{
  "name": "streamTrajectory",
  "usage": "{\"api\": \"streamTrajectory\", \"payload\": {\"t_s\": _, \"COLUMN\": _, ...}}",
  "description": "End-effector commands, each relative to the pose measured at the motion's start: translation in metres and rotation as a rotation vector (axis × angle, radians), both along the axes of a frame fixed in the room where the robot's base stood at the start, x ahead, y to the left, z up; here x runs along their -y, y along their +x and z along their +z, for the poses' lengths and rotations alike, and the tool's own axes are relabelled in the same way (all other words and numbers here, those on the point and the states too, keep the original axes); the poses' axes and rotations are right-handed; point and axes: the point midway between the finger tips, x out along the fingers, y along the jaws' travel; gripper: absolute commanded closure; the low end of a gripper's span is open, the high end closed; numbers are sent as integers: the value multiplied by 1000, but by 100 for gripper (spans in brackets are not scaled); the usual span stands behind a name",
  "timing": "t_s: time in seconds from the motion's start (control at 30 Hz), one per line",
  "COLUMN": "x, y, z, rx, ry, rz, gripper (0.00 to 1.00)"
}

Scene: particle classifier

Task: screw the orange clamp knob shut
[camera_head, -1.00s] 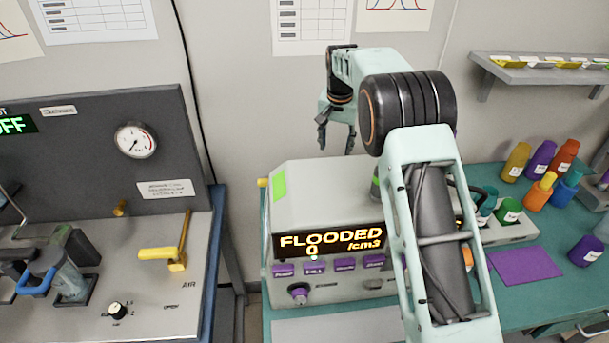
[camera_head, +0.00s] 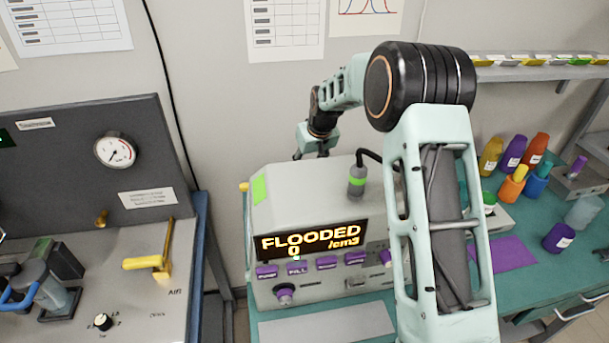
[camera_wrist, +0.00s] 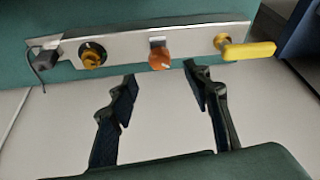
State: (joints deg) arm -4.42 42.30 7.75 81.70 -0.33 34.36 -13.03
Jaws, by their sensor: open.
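The orange clamp knob (camera_wrist: 159,59) shows in the wrist view, on a pale metal strip (camera_wrist: 120,52) under a small bracket. My gripper (camera_wrist: 162,82) is open and empty, with its two dark fingers spread on either side below the knob. The fingertips appear apart from the knob. In the head view my gripper (camera_head: 311,156) points down behind the top rear edge of the grey instrument (camera_head: 310,195). The knob is hidden in the head view.
On the strip, a yellow lever (camera_wrist: 248,50) sits right of the knob, and a yellow-and-black round fitting (camera_wrist: 92,56) and a dark plug with cable (camera_wrist: 42,60) sit left. The instrument's display (camera_head: 312,243) reads FLOODED. Several coloured jars stand on the right bench.

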Motion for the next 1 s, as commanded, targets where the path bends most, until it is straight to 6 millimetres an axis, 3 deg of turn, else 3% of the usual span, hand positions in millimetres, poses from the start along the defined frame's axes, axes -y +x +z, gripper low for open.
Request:
{"api": "streamTrajectory", "payload": {"t_s": 0.2, "x": -6, "y": 15, "z": -36, "rx": -1, "ry": 1, "rz": -1, "gripper": 55}}
{"api": "streamTrajectory", "payload": {"t_s": 0.4, "x": -10, "y": 23, "z": -56, "rx": 0, "ry": 2, "rz": -1, "gripper": 55}}
{"api": "streamTrajectory", "payload": {"t_s": 0.83, "x": -11, "y": 27, "z": -65, "rx": 2, "ry": 1, "rz": -1, "gripper": 55}}
{"api": "streamTrajectory", "payload": {"t_s": 1.0, "x": -11, "y": 27, "z": -65, "rx": 2, "ry": 1, "rz": -1, "gripper": 72}}
